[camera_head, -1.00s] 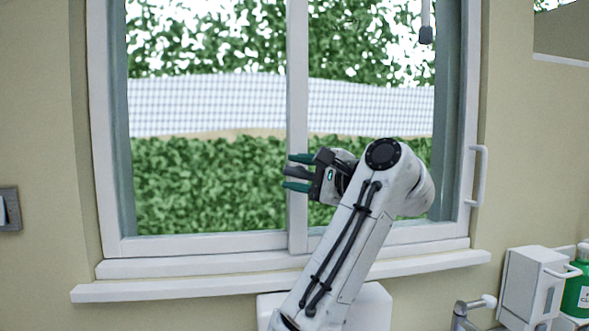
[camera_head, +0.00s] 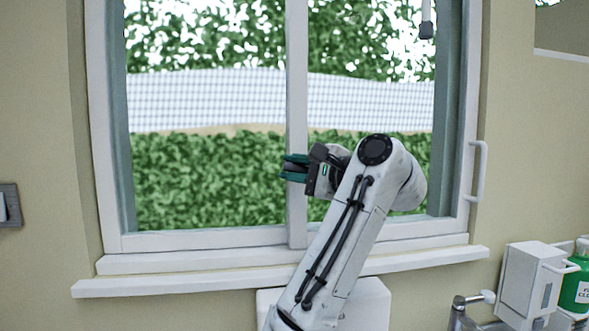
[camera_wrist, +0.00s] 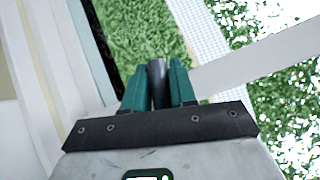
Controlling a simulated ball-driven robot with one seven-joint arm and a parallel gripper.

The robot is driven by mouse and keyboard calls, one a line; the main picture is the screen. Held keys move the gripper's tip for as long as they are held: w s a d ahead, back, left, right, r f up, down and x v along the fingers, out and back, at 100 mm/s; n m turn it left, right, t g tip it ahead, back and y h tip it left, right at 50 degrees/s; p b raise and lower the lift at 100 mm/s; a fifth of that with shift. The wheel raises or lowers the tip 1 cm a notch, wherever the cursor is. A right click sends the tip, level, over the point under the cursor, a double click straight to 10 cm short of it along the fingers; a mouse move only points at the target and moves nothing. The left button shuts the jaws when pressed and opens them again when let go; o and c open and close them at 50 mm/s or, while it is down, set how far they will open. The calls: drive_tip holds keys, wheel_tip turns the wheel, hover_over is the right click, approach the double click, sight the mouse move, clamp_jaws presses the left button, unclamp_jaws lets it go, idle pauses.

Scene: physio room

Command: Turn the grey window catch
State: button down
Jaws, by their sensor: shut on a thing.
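The grey window catch (camera_wrist: 156,72) shows in the wrist view as a short dark grey bar between my two green fingers. My gripper (camera_head: 287,168) is shut on it, and it also shows in the wrist view (camera_wrist: 158,78). In the head view the fingers point left across the white middle post (camera_head: 297,110) of the window, about halfway up, and mostly hide the catch. The catch's base and its full angle cannot be made out.
The white sill (camera_head: 180,284) runs below the window. A white handle (camera_head: 479,172) stands out from the frame's right side. At the lower right are a tap (camera_head: 463,308), a white dispenser (camera_head: 527,282) and a green bottle (camera_head: 577,290).

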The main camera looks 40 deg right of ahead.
drive_tip(key=shift+r+n+g+p, duration=0.1)
drive_tip(key=shift+n+g+p, duration=0.25)
drive_tip(key=shift+p, duration=0.3)
drive_tip(key=shift+n+g+p, duration=0.25)
drive_tip(key=shift+n+p, duration=0.1)
drive_tip(key=shift+p, duration=0.15)
drive_tip(key=shift+f+n+g+p, duration=0.3)
drive_tip(key=shift+f+n+g, duration=0.1)
drive_tip(key=shift+n, duration=0.1)
drive_tip(key=c, duration=1)
unclamp_jaws()
drive_tip(key=shift+s+r, duration=0.1)
drive_tip(key=shift+s+d+r+p, duration=0.1)
drive_tip(key=shift+s+r+p, duration=0.2)
drive_tip(key=shift+s, duration=1.45)
drive_tip(key=shift+s+d+r+p, duration=0.1)
drive_tip(key=shift+s+r+p, duration=0.2)
drive_tip(key=shift+s, duration=1.4)
drive_tip(key=shift+s+d+r+p, duration=0.1)
drive_tip(key=shift+s+r+p, duration=0.2)
drive_tip(key=shift+s, duration=1.45)
